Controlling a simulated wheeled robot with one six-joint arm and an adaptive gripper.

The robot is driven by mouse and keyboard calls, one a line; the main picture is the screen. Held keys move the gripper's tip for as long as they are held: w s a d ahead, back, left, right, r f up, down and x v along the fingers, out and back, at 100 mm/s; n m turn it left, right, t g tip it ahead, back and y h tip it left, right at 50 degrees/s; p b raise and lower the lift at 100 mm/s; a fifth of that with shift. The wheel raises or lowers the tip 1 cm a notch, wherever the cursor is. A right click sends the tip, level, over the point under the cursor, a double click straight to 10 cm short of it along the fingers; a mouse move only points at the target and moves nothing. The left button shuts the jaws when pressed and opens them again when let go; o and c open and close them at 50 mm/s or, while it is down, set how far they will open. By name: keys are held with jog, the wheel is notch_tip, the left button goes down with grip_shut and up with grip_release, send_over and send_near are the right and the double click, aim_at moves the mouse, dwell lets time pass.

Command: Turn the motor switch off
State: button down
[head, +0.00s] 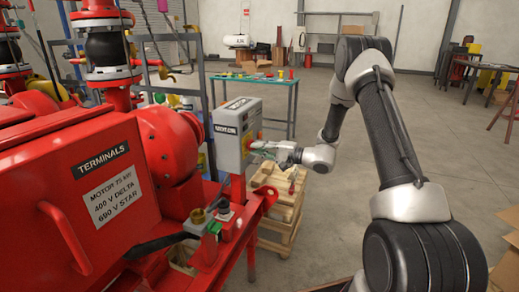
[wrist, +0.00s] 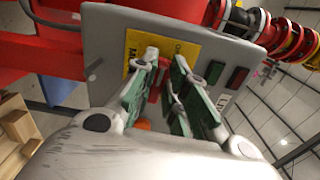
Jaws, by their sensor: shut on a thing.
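The motor switch is on the front of a grey control box (head: 232,128) on a red post beside the motor. In the wrist view its yellow plate (wrist: 136,45) shows, with part of the lettering covered. A red switch handle (wrist: 164,76) shows between the green-padded fingers. My gripper (head: 260,148) reaches the box from the right in the head view. In the wrist view my gripper (wrist: 161,78) is shut on the switch handle. The fingers hide most of the handle, so its exact angle is hard to tell.
A dark red lamp or button (wrist: 238,77) and a dark green one (wrist: 214,71) sit beside the switch. An orange part (wrist: 143,124) shows behind the fingers. The red motor housing (head: 75,190) stands left. Wooden pallets (head: 280,205) lie below my gripper. Open floor is behind my arm.

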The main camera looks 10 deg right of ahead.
jog(key=shift+f+n, duration=0.15)
jog(key=shift+n, duration=0.35)
jog(key=c, duration=1.4)
grip_release()
jog(key=shift+c, duration=0.2)
jog(key=v, duration=1.2)
